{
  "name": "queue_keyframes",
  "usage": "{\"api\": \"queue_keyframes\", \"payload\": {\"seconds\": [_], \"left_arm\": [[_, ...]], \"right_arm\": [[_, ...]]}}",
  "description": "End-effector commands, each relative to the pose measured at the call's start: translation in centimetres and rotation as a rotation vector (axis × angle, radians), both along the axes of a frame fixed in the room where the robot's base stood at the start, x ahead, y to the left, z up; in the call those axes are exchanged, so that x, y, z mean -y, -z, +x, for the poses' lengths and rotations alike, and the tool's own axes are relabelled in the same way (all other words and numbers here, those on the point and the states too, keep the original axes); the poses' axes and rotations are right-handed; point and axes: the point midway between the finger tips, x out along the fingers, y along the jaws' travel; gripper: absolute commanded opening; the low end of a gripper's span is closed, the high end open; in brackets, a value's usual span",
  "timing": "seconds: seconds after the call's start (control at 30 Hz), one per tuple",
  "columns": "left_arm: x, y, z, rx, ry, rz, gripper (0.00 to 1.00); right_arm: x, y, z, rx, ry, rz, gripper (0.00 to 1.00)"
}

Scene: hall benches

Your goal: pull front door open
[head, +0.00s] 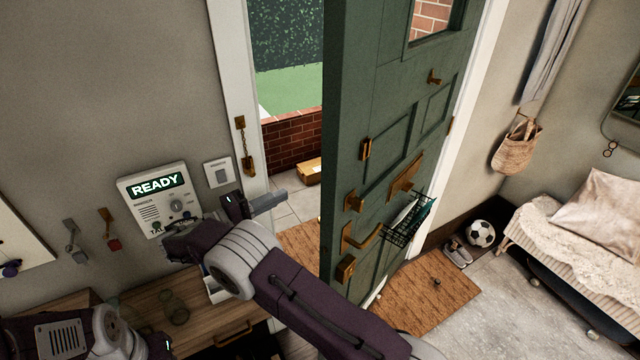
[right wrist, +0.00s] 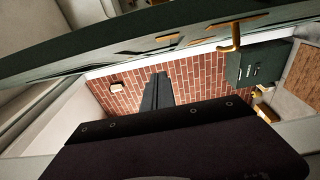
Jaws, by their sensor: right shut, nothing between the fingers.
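The green front door (head: 385,150) stands ajar, swung into the room on its right side, with the doorway showing to its left. Its brass lever handle (head: 362,238) is low near its free edge. In the right wrist view the door (right wrist: 180,50) crosses the top, and a brass handle (right wrist: 232,38) hangs from it. My right gripper (head: 282,194) is shut and empty, in front of the doorway, left of the door's edge and apart from the handle. Its dark fingers (right wrist: 158,93) point at the brick. My left gripper (head: 166,346) is cut off at the bottom; its fingers are not visible.
A READY panel (head: 150,200) hangs on the wall left of the door frame (head: 235,90). A wooden cabinet (head: 135,305) stands below it. A wire basket (head: 408,220) hangs on the door. A doormat (head: 425,295), shoes (head: 458,252) and football (head: 480,234) lie right of the door.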

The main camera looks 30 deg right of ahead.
Motion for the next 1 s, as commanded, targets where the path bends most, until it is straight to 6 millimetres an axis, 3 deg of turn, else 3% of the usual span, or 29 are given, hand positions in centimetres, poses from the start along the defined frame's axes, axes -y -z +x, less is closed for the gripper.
{"api": "queue_keyframes", "payload": {"seconds": [0.37, 0.63, 1.0], "left_arm": [[0.0, -3.8, 0.0, 0.001, 0.001, 0.0, 0.4], [-0.1, -5.6, 0.0, 0.001, 0.0, 0.0, 0.4], [-0.1, -5.6, 0.0, 0.001, 0.001, 0.0, 0.4]], "right_arm": [[8.3, -0.7, 1.5, -0.004, 0.006, 0.0, 0.0], [9.5, -0.5, -1.6, -0.003, 0.001, 0.0, 0.0], [9.7, -0.2, -2.1, -0.001, 0.002, 0.002, 0.0]]}}
